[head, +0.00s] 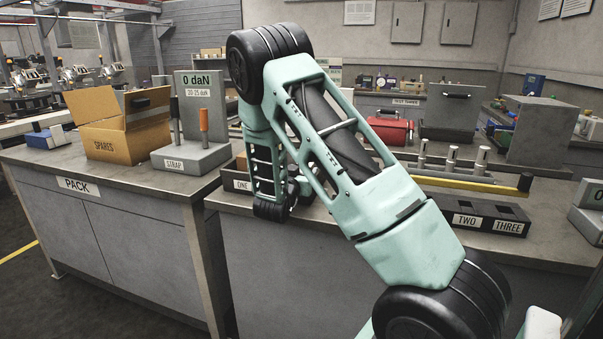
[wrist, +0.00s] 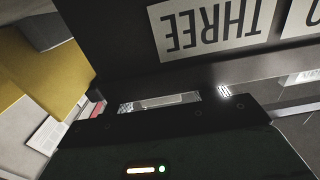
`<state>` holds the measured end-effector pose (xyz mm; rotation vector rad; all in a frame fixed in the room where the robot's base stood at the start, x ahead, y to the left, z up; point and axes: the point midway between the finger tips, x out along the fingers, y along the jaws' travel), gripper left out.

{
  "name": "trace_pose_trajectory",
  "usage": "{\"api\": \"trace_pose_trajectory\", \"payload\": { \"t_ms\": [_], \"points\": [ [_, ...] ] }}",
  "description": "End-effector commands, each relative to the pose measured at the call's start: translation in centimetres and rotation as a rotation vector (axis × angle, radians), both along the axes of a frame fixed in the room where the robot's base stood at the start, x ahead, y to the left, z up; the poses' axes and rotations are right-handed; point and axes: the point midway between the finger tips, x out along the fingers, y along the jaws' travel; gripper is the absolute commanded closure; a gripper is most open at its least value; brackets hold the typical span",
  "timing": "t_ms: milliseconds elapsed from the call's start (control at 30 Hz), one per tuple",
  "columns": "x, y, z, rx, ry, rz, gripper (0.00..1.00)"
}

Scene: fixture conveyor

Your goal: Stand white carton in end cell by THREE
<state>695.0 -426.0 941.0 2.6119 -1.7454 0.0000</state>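The dark fixture (head: 440,203) runs along the bench, with ONE marked at its left end and TWO and THREE at its right end. The THREE label (head: 507,226) shows at the right end in the head view. It also appears large and upside down in the wrist view (wrist: 212,25), close to the camera. The dark housing of my gripper (wrist: 150,150), with an orange and a green light, fills the lower wrist view. I cannot make out the white carton in either view.
A yellow bar (head: 460,184) and several upright metal posts stand behind the fixture. The PACK bench (head: 130,205) to the left holds the SPARES box (head: 104,143) and the STRAP unit (head: 190,158). A red case (head: 390,130) stands farther back.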

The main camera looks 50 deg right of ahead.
Motion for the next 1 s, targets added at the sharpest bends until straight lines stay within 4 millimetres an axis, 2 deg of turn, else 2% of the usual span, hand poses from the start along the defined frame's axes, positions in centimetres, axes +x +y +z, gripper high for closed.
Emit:
{"api": "trace_pose_trajectory", "payload": {
  "t_ms": [233,367,700,800,1000],
  "points": [
    [0.0,0.1,0.5,0.000,0.000,0.001,0.42],
    [-0.6,1.9,0.2,0.001,0.000,0.004,0.42],
    [-3.4,8.4,0.2,0.001,0.000,0.004,0.42],
    [-3.9,9.8,0.2,0.001,0.000,0.003,0.42],
    [-4.5,11.0,0.3,0.000,0.000,0.001,0.42]
  ]
}}
